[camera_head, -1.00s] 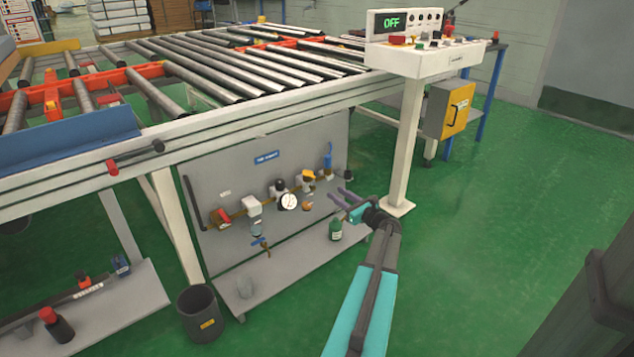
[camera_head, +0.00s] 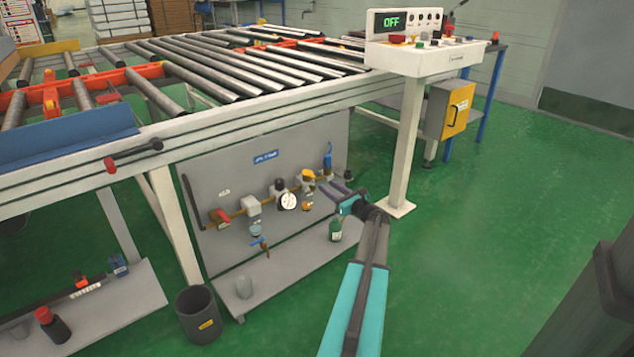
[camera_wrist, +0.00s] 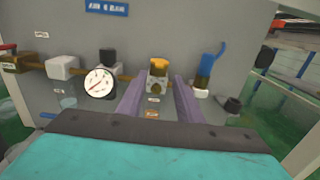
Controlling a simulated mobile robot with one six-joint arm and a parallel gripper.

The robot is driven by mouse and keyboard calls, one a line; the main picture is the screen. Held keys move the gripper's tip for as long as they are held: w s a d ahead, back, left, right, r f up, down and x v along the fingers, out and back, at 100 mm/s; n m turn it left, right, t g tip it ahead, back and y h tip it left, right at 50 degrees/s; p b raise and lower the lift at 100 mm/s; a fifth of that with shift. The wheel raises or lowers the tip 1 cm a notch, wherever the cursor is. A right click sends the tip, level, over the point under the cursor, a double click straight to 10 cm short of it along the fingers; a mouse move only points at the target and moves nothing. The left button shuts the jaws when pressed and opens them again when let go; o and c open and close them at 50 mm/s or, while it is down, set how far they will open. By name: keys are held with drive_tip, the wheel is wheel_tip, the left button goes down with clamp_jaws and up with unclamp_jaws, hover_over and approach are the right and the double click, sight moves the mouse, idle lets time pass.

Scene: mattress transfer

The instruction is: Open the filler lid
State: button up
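The air-line panel (camera_head: 262,205) stands under the roller table. A yellow-orange cap (camera_head: 308,174) tops one unit on its pipe. It looks like the filler lid, and in the wrist view the cap (camera_wrist: 159,64) lies straight ahead, between the finger lines. My gripper (camera_head: 325,187) is in front of the panel, just right of and below the cap. In the wrist view my gripper (camera_wrist: 157,84) has its two purple-grey fingers apart with nothing between them. The fingers appear short of the cap; contact cannot be seen. The lid's hinge or catch is too small to make out.
A round gauge (camera_wrist: 99,83) sits left of the cap and a blue-handled valve (camera_wrist: 206,68) right of it. A green bottle (camera_head: 336,230) stands on the shelf below. A white console post (camera_head: 407,140) rises to the right. The green floor on the right is clear.

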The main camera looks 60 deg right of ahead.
sight(309, 174)
drive_tip(key=b+x, duration=0.2)
drive_tip(key=x, duration=0.6)
drive_tip(key=shift+w, duration=0.2)
clamp_jaws()
drive_tip(key=shift+r, duration=0.1)
